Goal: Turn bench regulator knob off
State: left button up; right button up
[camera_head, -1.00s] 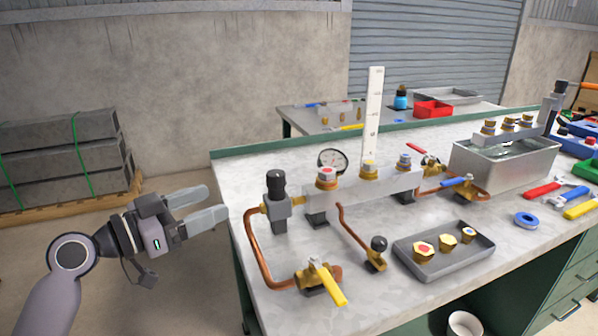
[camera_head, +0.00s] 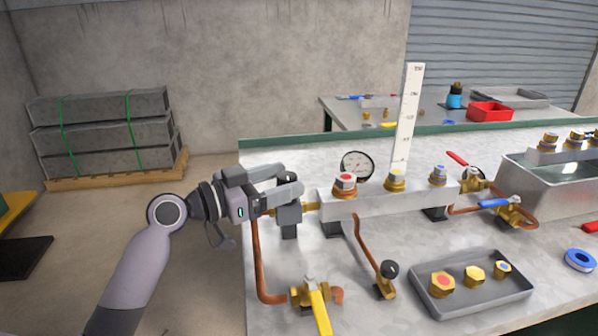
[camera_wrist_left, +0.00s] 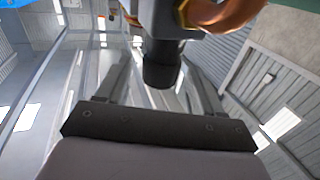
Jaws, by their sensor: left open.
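The bench regulator has a black knob (camera_head: 289,178) on top of a grey body (camera_head: 289,218), at the left end of the grey manifold block (camera_head: 390,201). My left gripper (camera_head: 283,186) is open, with its fingers around the knob in the head view; they partly hide it. In the left wrist view the dark knob (camera_wrist_left: 161,68) is between the two spread fingers (camera_wrist_left: 160,82). I cannot tell whether either finger touches it. My right gripper is not in view.
A yellow-handled valve (camera_head: 318,298) on a copper pipe is in front of the regulator. A gauge (camera_head: 357,166) and a tall white scale (camera_head: 408,115) stand behind the manifold. A grey tray (camera_head: 470,285) with brass caps lies at right front.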

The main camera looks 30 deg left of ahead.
aim_at(294, 175)
pick_arm(q)
jog(key=x, duration=0.2)
jog(key=shift+w+d, duration=0.15)
jog(key=shift+w, duration=0.05)
jog(key=shift+w+d, duration=0.35)
jog(key=shift+w, duration=0.15)
jog(key=c, duration=1)
jog(key=shift+o, duration=0.2)
jog(key=n+t+y+p, duration=0.1)
jog(key=p, duration=0.2)
jog(key=shift+a+r+y, duration=0.1)
jog(key=shift+r+y, duration=0.05)
jog(key=shift+y, duration=0.25)
jog(key=shift+w+a+n+t+y+p, duration=0.1)
jog(key=shift+n+t+y+p, duration=0.2)
jog(key=shift+n+y+p, duration=0.5)
jog(key=shift+y+p, duration=0.4)
jog(key=shift+p, duration=0.1)
jog(key=shift+a+n+t, duration=0.1)
jog(key=shift+n+t, duration=0.2)
